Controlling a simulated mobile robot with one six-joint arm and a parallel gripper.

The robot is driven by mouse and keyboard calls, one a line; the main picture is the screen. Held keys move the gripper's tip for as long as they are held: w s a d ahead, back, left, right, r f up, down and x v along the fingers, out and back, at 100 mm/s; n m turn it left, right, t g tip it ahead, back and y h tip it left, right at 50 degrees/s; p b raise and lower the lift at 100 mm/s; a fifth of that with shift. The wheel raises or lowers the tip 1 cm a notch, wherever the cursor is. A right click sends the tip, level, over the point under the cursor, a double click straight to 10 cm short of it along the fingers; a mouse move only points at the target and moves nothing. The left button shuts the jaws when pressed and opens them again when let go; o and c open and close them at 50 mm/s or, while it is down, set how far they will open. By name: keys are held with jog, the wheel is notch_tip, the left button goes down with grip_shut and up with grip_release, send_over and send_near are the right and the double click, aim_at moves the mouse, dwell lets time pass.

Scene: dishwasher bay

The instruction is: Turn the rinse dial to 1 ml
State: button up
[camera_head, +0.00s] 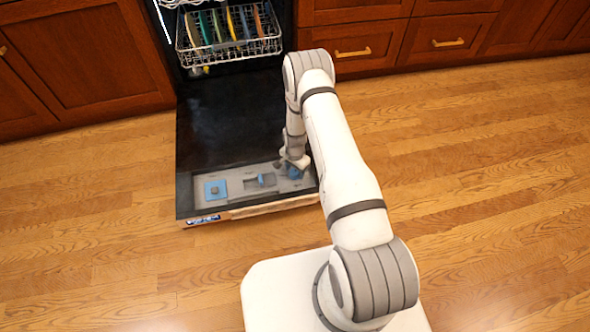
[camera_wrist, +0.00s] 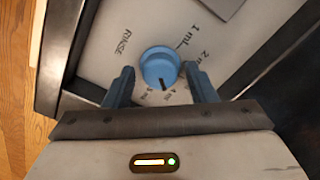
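The rinse dial (camera_wrist: 160,66) is a round blue knob on a light grey panel (camera_wrist: 105,62). Its dark mark points down in the wrist view, towards small, partly unreadable ml labels. The "1 mL" print is up and to the right of the dial; "2 mL" is at right, near a finger. My gripper (camera_wrist: 158,72) is open, with one blue-grey finger on each side of the dial and narrow gaps showing. In the head view my gripper (camera_head: 292,163) is over the right end of the door panel, and the blue dial (camera_head: 294,173) is partly hidden.
The dishwasher door (camera_head: 226,120) lies folded down. A blue square lid (camera_head: 215,189) and a grey dispenser compartment with a blue part (camera_head: 266,180) are left of the dial. A rack (camera_head: 232,50) holds several coloured plates. The wood floor (camera_head: 480,180) at right is clear.

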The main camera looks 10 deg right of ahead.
jog(key=c, duration=0.8)
jog(key=shift+c, duration=0.2)
jog(key=shift+n, duration=0.3)
jog(key=n+b, duration=0.1)
jog(key=n, duration=0.3)
jog(key=shift+n, duration=0.4)
jog(key=n+b, duration=0.1)
jog(key=n, duration=0.4)
jog(key=n+b, duration=0.1)
jog(key=n, duration=0.5)
jog(key=shift+n, duration=0.3)
jog(key=n, duration=0.6)
jog(key=shift+n+b, duration=0.35)
jog(key=shift+n, duration=0.05)
